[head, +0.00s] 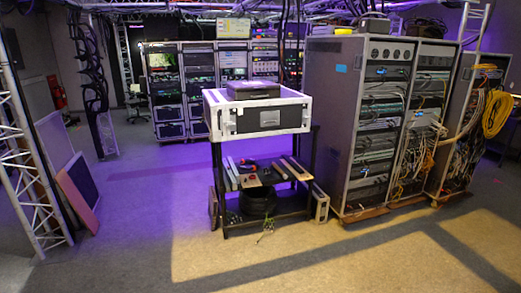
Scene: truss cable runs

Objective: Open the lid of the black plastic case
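A small black case (253,90) lies flat on top of a white-edged flight case (224,124), near the middle of the head view. Its lid looks closed, though it is small at this distance. The flight case has a dark front panel and rests on a black shelf cart (315,160). Neither of my grippers is in view.
Tools and long bars (296,168) lie on the cart's middle shelf. Tall equipment racks (345,135) with cables stand close on the right. Truss legs (32,180) and a leaning panel (78,190) are at left. The floor in front is open.

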